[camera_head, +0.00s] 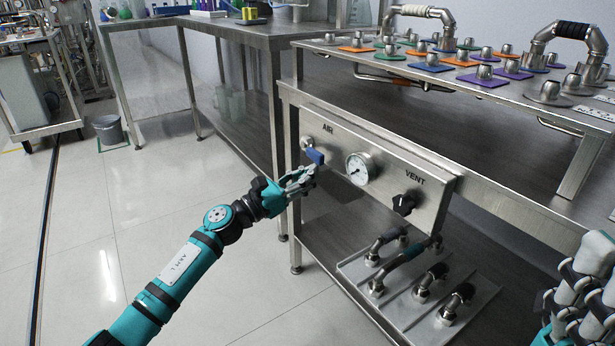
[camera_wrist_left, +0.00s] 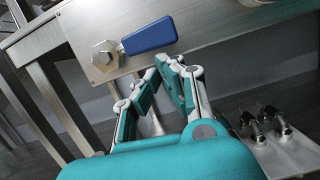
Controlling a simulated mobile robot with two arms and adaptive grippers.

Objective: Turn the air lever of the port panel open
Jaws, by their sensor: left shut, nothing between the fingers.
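The port panel (camera_head: 335,133) is a brushed metal box marked AIR and VENT. The air lever (camera_head: 315,156) has a blue handle; in the left wrist view the handle (camera_wrist_left: 150,36) points right from its hex-nut pivot (camera_wrist_left: 106,55), roughly along the panel's lower edge. My left gripper (camera_head: 305,176) is just in front of and below the handle. In the left wrist view its fingers (camera_wrist_left: 162,68) are together below the handle, with nothing between them; contact is not clear. My right gripper (camera_head: 584,285) is partly cut off at the lower right, and its jaw state is unclear.
A round gauge (camera_head: 361,168) and a black VENT knob (camera_head: 404,203) sit right of the lever. Pipe fittings (camera_head: 420,285) stand on a plate below the panel. A metal table (camera_head: 480,105) with fittings and coloured tiles is above.

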